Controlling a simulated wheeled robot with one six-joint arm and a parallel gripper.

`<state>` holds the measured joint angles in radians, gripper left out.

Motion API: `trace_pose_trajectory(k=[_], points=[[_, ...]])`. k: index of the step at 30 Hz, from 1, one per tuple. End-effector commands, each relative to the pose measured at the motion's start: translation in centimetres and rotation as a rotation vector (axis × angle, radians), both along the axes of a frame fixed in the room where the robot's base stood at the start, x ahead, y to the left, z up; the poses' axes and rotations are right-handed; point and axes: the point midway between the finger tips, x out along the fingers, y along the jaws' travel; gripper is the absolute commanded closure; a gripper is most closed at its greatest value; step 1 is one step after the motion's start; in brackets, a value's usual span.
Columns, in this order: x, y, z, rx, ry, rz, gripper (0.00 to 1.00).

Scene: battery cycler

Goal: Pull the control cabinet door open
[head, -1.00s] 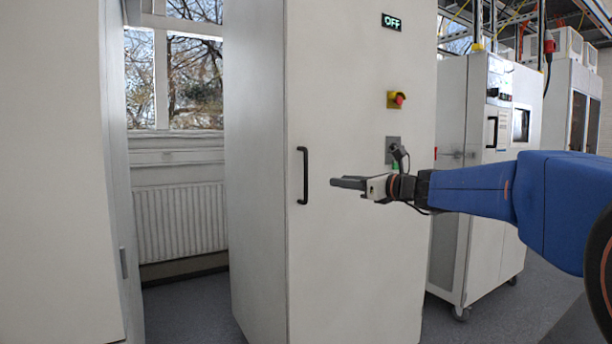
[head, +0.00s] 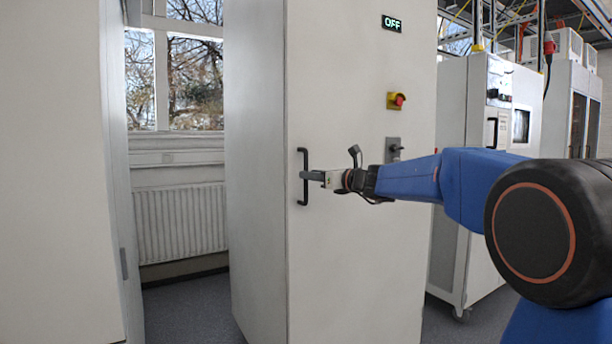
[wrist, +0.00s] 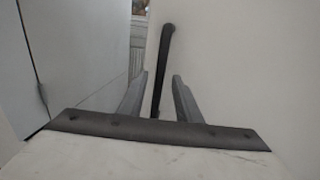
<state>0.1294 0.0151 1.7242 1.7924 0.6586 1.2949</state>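The control cabinet door (head: 350,250) is a tall pale panel and looks shut. Its black upright bar handle (head: 303,192) is near the door's left edge. My gripper (head: 308,175) is at the handle's middle in the head view. In the wrist view, the handle (wrist: 165,55) runs between the two grey fingers of my gripper (wrist: 158,98), with a gap on each side. The gripper is open around the handle and not closed on it. The fingers hide a small part of the handle in the head view.
Another pale cabinet (head: 50,180) stands at left, with a gap of floor between. A wheeled machine (head: 475,110) stands at right.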

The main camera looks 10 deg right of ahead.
Motion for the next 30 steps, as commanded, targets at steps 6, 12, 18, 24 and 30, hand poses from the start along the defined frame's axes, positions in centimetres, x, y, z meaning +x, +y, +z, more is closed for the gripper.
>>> trace_pose_trajectory(k=[6, 12, 18, 24, 30], points=[[2.3, 1.3, 0.0, 0.0, 0.0, 0.001, 0.69], [3.0, 1.7, 0.0, 0.0, 0.0, 0.0, 0.69], [3.0, 1.7, 0.0, 0.0, 0.0, 0.0, 0.69], [3.0, 1.7, 0.0, 0.0, 0.0, 0.0, 1.0], [2.9, 1.6, 0.0, 0.0, 0.0, 0.001, 1.0]])
